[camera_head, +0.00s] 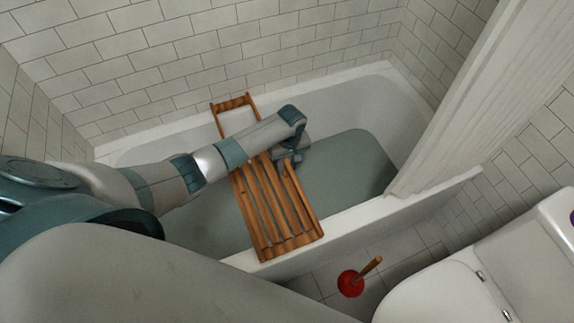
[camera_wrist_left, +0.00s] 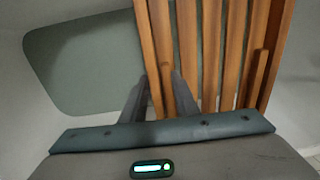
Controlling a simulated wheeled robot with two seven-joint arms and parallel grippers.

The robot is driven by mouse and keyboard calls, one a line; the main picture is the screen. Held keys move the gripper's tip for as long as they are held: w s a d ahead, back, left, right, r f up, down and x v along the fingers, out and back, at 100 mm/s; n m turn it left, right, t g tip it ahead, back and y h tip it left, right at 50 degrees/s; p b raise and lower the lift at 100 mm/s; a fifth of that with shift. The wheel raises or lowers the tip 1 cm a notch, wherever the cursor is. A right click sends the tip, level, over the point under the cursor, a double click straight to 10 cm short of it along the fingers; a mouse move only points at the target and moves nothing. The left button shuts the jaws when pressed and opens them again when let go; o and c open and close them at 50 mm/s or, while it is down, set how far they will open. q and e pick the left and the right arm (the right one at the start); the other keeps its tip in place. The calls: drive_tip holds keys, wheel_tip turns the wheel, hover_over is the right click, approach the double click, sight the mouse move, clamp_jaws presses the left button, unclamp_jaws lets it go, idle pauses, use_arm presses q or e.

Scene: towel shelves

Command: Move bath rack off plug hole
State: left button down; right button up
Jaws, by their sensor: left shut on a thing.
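The wooden slatted bath rack (camera_head: 278,222) lies across the white bathtub, from the far tiled-wall side to the near rim. My left gripper (camera_head: 290,159) reaches in over the tub and is at the rack's right side, near its middle. In the left wrist view, its two fingers (camera_wrist_left: 160,92) are shut on a slat at the edge of the bath rack (camera_wrist_left: 210,55). My left arm covers part of the rack in the head view. The plug hole cannot be made out in either view. My right gripper is not in view.
The bathtub (camera_head: 345,222) has a grey-green area inside, likely water. A pale curtain (camera_head: 465,95) hangs at the tub's right end. A red plunger (camera_head: 351,284) stands on the floor beside a white toilet (camera_head: 450,290). The tub to the right of the rack is clear.

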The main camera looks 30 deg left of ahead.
use_arm(q)
drive_tip(key=shift+f, duration=0.4)
idle(0.7)
drive_tip(key=c, duration=1.3)
unclamp_jaws()
drive_tip(key=shift+f, duration=0.1)
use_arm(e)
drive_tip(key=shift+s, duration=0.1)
use_arm(q)
drive_tip(key=shift+r, duration=0.4)
wheel_tip(320, 180, up, 17)
drive_tip(key=shift+w+d+f, duration=0.15)
drive_tip(key=shift+w+d, duration=0.05)
drive_tip(key=shift+d, duration=0.2)
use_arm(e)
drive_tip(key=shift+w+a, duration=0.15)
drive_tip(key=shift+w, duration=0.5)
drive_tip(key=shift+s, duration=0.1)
